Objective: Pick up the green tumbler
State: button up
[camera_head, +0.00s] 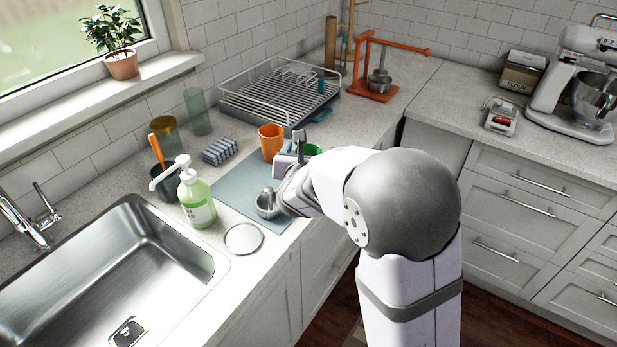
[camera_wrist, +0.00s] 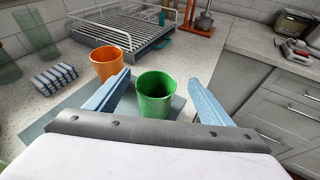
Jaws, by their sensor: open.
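The green tumbler (camera_wrist: 155,96) stands upright on the blue-grey mat in the wrist view, its open top facing up. My gripper (camera_wrist: 160,90) is open, with one blue finger on each side of the tumbler in the picture. I cannot tell how far the fingers are from it in depth. In the head view only a piece of the green tumbler (camera_head: 313,150) shows behind my wrist. An orange tumbler (camera_head: 271,141) stands on the mat to its left, close to the left finger in the wrist view.
A dish rack (camera_head: 280,92) stands behind the tumblers. The sink (camera_head: 110,265) is at lower left.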

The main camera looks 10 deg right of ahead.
aim_at(308, 153)
jog(key=shift+a+f+n+y+b, duration=0.3)
jog(key=shift+f+b, duration=0.1)
jog(key=shift+f, duration=0.35)
jog(key=shift+a+f+n+y+b, duration=0.2)
jog(key=shift+f+y+b, duration=0.15)
jog(key=shift+f, duration=0.4)
jog(key=shift+d+p+x, duration=0.2)
jog(key=shift+p+x, duration=0.45)
jog(key=shift+x, duration=0.8)
jog(key=shift+d+p+x, duration=0.15)
jog(key=shift+p+x, duration=0.5)
jog(key=shift+x, duration=0.85)
jog(key=shift+w+d+f, duration=0.15)
jog(key=shift+w+f, duration=0.05)
jog(key=shift+w, duration=0.4)
jog(key=shift+c, duration=0.4)
jog(key=c, duration=1.1)
